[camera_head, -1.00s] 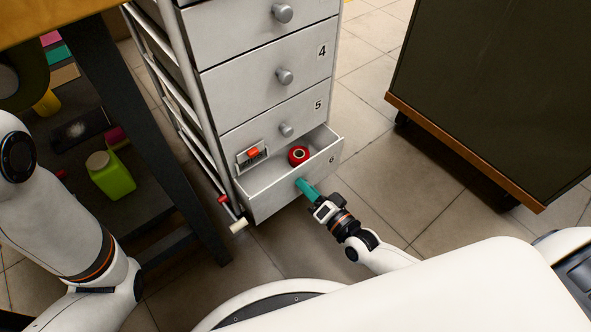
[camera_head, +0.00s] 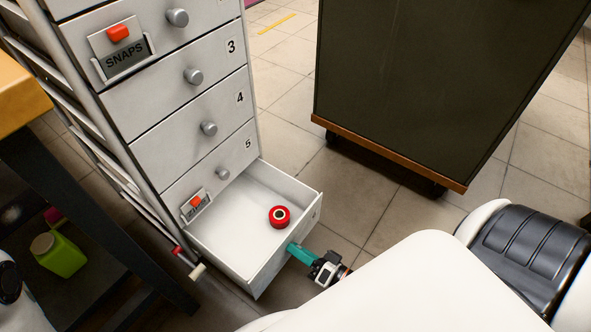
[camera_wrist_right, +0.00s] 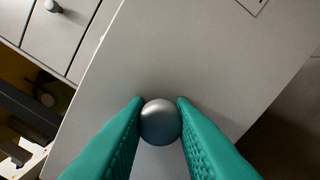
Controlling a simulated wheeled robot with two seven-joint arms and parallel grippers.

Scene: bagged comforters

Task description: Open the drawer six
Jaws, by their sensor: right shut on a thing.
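Drawer six (camera_head: 270,265) is the lowest drawer of the grey cabinet and stands well out from it. A red ring-shaped roll (camera_head: 280,217) lies inside on its white floor. My right gripper (camera_head: 293,248) is at the drawer's front face. In the right wrist view its teal fingers are shut on the round silver knob (camera_wrist_right: 161,122), one on each side. The knob is hidden in the head view. My left gripper is not in view.
Closed drawers marked 3, 4 and 5 (camera_head: 221,174) rise above. A dark cabinet on casters (camera_head: 415,90) stands to the right, with tiled floor (camera_head: 335,190) between. A wooden-topped table (camera_head: 20,90) with a green bottle (camera_head: 58,254) beneath is at left.

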